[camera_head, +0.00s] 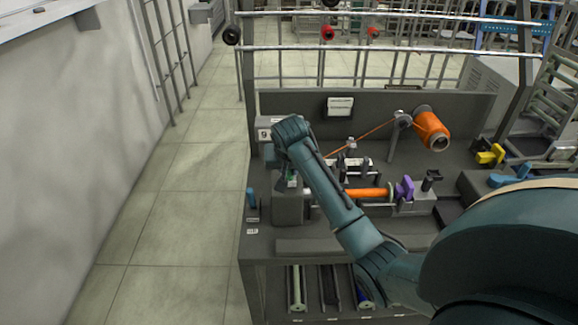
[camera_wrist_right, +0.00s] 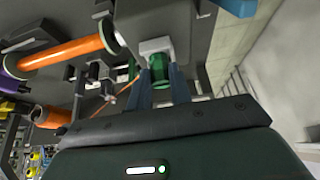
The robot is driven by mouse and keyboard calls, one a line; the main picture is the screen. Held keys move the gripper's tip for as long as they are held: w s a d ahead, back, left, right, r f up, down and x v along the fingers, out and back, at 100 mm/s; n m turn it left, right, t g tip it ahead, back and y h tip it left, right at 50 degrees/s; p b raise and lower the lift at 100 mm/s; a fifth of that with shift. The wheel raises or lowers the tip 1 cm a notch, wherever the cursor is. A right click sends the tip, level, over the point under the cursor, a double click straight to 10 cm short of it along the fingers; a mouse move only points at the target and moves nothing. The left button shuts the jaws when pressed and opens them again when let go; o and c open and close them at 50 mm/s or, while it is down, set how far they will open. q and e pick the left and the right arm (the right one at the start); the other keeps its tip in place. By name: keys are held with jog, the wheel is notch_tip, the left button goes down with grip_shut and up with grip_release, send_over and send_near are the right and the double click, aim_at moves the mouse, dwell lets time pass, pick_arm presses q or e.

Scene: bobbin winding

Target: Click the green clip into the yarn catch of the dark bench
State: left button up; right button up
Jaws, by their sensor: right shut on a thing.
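The dark bench (camera_head: 330,247) fills the middle of the head view. My right gripper reaches over its left side; its fingers (camera_wrist_right: 162,88) are shut on the green clip (camera_wrist_right: 160,68) in the right wrist view. The clip's far end is at a light grey block (camera_wrist_right: 155,46), which looks like the yarn catch. I cannot tell whether the clip is seated in it or only against it. In the head view a small green part (camera_head: 292,181) shows beside my gripper, and the wrist mostly hides the catch. My left gripper is not in view.
An orange-wound bobbin (camera_head: 368,193) lies across the bench, with a purple knob (camera_head: 404,187) at its right. Orange yarn runs up to an orange cone (camera_head: 431,131). Yellow blocks (camera_head: 490,155) stand at the right. Several bobbins lie in slots below. The floor (camera_head: 170,230) at left is clear.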

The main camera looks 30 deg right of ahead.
jog(key=shift+f, duration=0.3)
jog(key=o, duration=1)
jog(key=v, duration=1.3)
jog(key=s+a+f+n+t+y, duration=0.1)
jog(key=s+a+f+n, duration=0.15)
jog(key=f, duration=0.55)
jog(key=s+a+f+n+t+y, duration=0.1)
jog(key=a+f+n, duration=0.2)
jog(key=f, duration=0.6)
jog(key=s+a+f+n+t+y, duration=0.1)
jog(key=s+a+f, duration=0.2)
jog(key=s, duration=0.3)
jog(key=s+a+f+n+t+y, duration=0.1)
jog(key=s+a+f, duration=0.2)
jog(key=s, duration=0.3)
jog(key=s+a+f+n+t+y, duration=0.1)
jog(key=s+a+f, duration=0.3)
jog(key=s, duration=0.2)
jog(key=shift+a+f+n+y, duration=0.1)
jog(key=shift+a+n+y, duration=0.1)
jog(key=shift+n+y, duration=0.2)
